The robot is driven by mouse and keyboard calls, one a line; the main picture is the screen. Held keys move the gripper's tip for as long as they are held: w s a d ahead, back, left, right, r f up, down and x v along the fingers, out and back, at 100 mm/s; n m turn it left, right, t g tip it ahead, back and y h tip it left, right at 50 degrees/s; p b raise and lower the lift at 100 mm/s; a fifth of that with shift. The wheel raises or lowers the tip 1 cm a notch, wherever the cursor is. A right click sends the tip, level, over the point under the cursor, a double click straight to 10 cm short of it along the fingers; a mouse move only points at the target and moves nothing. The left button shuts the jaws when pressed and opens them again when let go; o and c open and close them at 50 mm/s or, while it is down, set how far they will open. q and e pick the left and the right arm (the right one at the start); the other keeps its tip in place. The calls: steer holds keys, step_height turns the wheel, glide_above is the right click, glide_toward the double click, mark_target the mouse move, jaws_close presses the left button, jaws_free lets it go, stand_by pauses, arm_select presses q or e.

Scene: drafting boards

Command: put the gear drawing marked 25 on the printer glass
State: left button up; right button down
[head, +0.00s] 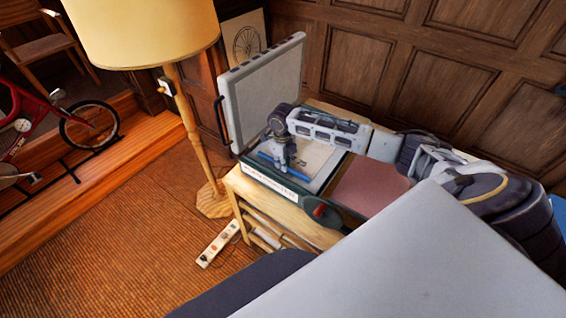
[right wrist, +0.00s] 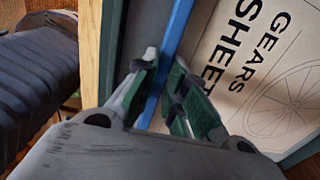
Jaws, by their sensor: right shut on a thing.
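The printer (head: 268,186) stands on a wooden table with its grey lid (head: 268,88) raised. A pale gear drawing (head: 318,158) with a blue edge strip lies flat over its glass; I cannot tell whether it touches. My right gripper (head: 283,168) is shut on the blue strip at the near edge. In the right wrist view, the gripper (right wrist: 164,64) has the strip between its fingers. The drawing (right wrist: 245,85) there reads "GEARS SHEET" beside a spoked wheel; no number shows. The gripper and arm hide part of the sheet. My left gripper is out of view.
A floor lamp (head: 180,110) stands left. A wheel picture (head: 244,42) leans behind the lid. A power strip (head: 218,243) lies on the floor.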

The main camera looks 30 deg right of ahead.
steer(key=c, duration=1.5)
jaws_free()
steer(key=shift+o, duration=0.2)
steer(key=shift+r, duration=0.15)
steer(key=shift+r+p, duration=2.45)
step_height(320, 180, up, 7)
steer(key=shift+a, duration=0.15)
steer(key=shift+f, duration=0.15)
